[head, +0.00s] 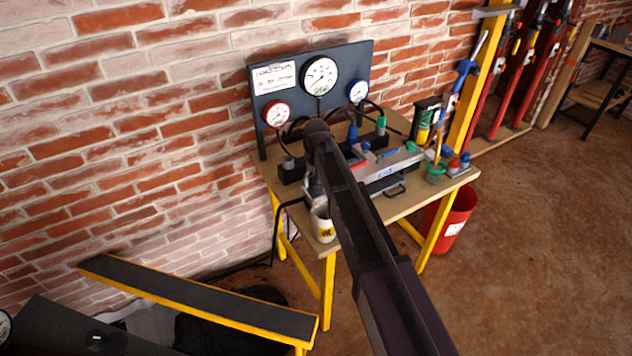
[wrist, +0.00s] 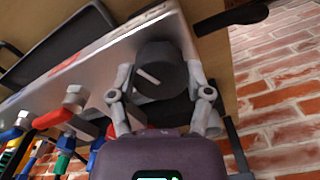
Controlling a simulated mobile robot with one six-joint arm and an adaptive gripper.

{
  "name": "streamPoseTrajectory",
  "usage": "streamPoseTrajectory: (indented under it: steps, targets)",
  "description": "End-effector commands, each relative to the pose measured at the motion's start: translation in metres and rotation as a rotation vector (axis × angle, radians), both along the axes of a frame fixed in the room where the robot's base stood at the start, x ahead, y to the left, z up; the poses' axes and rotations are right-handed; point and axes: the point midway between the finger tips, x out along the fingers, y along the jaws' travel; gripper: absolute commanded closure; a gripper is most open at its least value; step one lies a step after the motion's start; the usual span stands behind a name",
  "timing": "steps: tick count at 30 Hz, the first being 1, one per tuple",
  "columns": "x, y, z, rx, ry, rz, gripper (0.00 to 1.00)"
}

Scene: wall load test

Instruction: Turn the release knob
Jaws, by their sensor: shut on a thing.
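The release knob (wrist: 158,72) is a dark round knob with a white pointer line, seen in the wrist view on the front of a grey metal unit (wrist: 95,62). My gripper (wrist: 160,92) has one finger on each side of the knob and is shut on it. In the head view, the same grey unit (head: 398,165) lies on the yellow-legged table, and my arm reaches over it from the lower right. The knob and my fingertips are hidden behind my arm there.
A dark gauge panel (head: 290,112) stands at the table's back against the brick wall. Small bottles and a green cup (head: 435,173) stand at the right. A red bucket (head: 458,215) is on the floor.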

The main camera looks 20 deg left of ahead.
Motion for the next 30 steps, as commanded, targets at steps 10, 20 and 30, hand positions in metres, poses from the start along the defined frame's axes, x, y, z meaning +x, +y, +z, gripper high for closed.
streamPoseTrajectory:
  steps: [10,20,30]
  targets:
    - [-0.0013,-0.0006,-0.0004,-0.002,0.002,0.328,0.83]
    - [-0.0015,-0.0005,-0.0005,-0.002,0.002,0.641,0.83]
    - [-0.0018,-0.0006,-0.0005,-0.002,0.003,0.955,0.83]
